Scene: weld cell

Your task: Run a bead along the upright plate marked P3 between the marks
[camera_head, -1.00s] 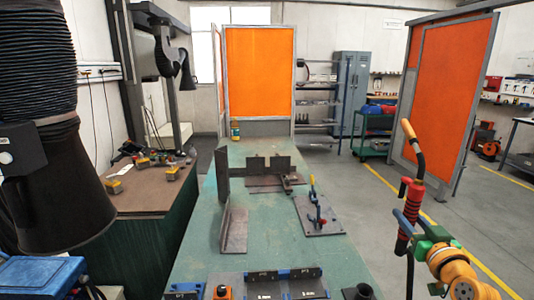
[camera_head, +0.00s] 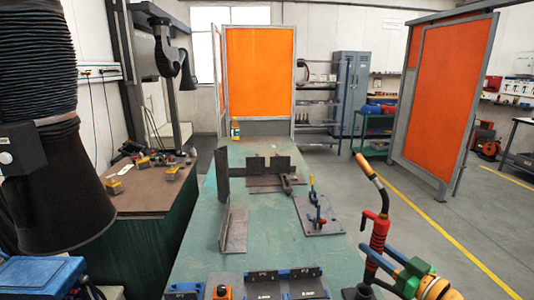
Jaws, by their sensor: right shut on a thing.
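My right gripper (camera_head: 388,264), with blue fingers, is shut on a welding torch (camera_head: 379,236) with a red handle, dark bent neck and orange tip. The torch stands nearly upright at the bench's right edge, tip upward, clear of all plates. Its lower end overlaps a black round cup (camera_head: 358,292); I cannot tell if they touch. My left gripper is not in view.
The green bench (camera_head: 285,225) holds a tall upright plate (camera_head: 222,175), an angled plate (camera_head: 234,231), short back plates (camera_head: 280,164) and a toggle clamp on a base (camera_head: 318,215). A large black hood (camera_head: 50,195) fills the left. The bench middle is clear.

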